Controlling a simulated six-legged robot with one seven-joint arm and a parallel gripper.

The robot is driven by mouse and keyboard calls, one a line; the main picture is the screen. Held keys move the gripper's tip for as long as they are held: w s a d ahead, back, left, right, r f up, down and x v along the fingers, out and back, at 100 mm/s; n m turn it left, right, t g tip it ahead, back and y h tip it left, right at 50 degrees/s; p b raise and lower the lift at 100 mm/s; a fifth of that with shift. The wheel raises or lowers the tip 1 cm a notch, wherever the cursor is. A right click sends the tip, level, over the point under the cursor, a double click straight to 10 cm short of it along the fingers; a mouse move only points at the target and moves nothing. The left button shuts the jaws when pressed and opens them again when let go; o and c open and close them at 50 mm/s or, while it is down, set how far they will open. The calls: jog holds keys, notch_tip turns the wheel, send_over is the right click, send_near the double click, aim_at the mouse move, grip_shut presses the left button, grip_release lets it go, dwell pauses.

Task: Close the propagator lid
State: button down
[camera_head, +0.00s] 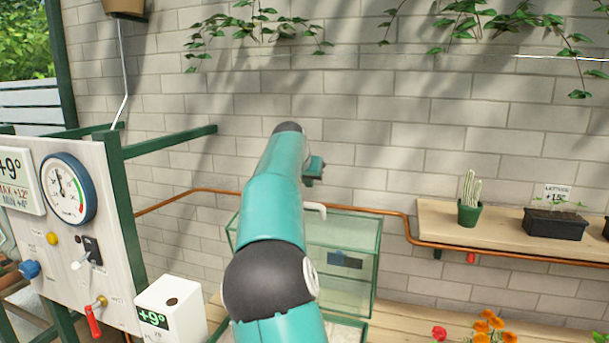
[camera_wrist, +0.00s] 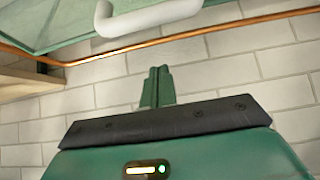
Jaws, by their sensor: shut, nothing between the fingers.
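The propagator lid (camera_head: 362,285) is a clear, green-framed box shape in the middle of the head view, partly hidden behind my arm. It appears to stand raised above a pale base (camera_head: 350,326), though my arm hides much of the join. A white bar handle (camera_head: 315,208) shows near the lid's top edge. The handle also shows large at the top of the wrist view (camera_wrist: 150,18), beside the green lid panel (camera_wrist: 50,22). My gripper (camera_head: 315,167) is shut and empty, above the handle and apart from it. Its closed fingers show in the wrist view (camera_wrist: 157,85).
A copper pipe (camera_head: 400,215) runs along the brick wall behind. A shelf (camera_head: 490,232) at right holds a cactus pot (camera_head: 469,214) and a black planter (camera_head: 555,224). A control panel (camera_head: 85,240) and white box (camera_head: 172,312) stand at left. Orange flowers (camera_head: 488,325) are at front right.

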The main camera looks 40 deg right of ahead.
aim_at(306, 215)
jog(key=x, duration=0.3)
jog(key=shift+d, duration=0.1)
jog(key=shift+s+a+f, duration=0.1)
jog(key=shift+s+a, duration=0.1)
jog(key=shift+a, duration=0.3)
jog(key=shift+s+a+f, duration=0.1)
jog(key=shift+s+a, duration=0.1)
jog(key=shift+a, duration=0.3)
jog(key=shift+s+a+f, duration=0.1)
jog(key=shift+s+a, duration=0.15)
jog(key=shift+a+f, duration=0.15)
jog(key=shift+f, duration=0.15)
jog(key=shift+a, duration=0.25)
jog(key=shift+s+a, duration=0.1)
jog(key=shift+s, duration=0.2)
jog(key=shift+w+f, duration=0.15)
jog(key=shift+w, duration=0.05)
jog(key=shift+s, duration=0.15)
